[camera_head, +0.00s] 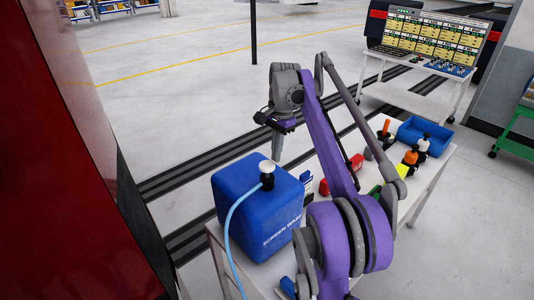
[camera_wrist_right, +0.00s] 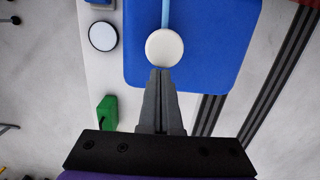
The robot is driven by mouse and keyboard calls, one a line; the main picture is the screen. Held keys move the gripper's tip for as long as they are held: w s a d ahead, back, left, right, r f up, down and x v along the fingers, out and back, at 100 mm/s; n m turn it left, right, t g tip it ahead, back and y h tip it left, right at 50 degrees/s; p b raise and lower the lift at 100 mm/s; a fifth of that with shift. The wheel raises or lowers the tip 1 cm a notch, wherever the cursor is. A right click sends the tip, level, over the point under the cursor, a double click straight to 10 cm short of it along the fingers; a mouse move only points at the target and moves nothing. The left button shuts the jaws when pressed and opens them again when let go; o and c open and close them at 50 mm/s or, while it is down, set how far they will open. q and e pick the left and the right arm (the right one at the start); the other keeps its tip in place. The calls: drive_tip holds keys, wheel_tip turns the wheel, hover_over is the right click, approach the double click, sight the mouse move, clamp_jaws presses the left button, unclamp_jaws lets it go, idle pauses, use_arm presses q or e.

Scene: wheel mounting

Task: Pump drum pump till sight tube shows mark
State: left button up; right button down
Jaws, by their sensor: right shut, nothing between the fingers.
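The blue drum (camera_head: 238,190), lettered "SCREEN WASH", stands on the near left of the white table. The drum pump's white round knob (camera_head: 267,166) sits on a black collar on the drum's top. A light blue hose (camera_head: 228,232) curves from the pump down past the table's edge. My right gripper (camera_head: 276,157) is shut and empty, pointing down beside the knob. In the right wrist view the fingertips (camera_wrist_right: 160,72) meet the lower edge of the white knob (camera_wrist_right: 165,48); I cannot tell whether they touch it. I cannot make out a sight tube or its mark. My left gripper is out of view.
The white table (camera_head: 437,165) also holds a blue bin (camera_head: 425,138), spray bottles (camera_head: 411,157) and small red and green items, partly behind my right arm. A red panel (camera_head: 75,150) fills the left side. A display bench (camera_head: 425,45) stands far back.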

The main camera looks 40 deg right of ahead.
use_arm(q)
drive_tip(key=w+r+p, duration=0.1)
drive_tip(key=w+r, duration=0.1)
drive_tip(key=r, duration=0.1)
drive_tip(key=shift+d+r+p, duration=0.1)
drive_tip(key=shift+p, duration=0.3)
use_arm(e)
wheel_tip(320, 180, up, 11)
drive_tip(key=d, duration=0.1)
drive_tip(key=shift+w+d+f, duration=0.2)
drive_tip(key=shift+w+d, duration=0.1)
drive_tip(key=shift+d, duration=0.1)
drive_tip(key=shift+w, duration=0.15)
idle(0.7)
drive_tip(key=a, duration=0.1)
drive_tip(key=s+a, duration=0.1)
drive_tip(key=a, duration=0.1)
drive_tip(key=shift+a+r, duration=0.15)
drive_tip(key=shift+a, duration=0.15)
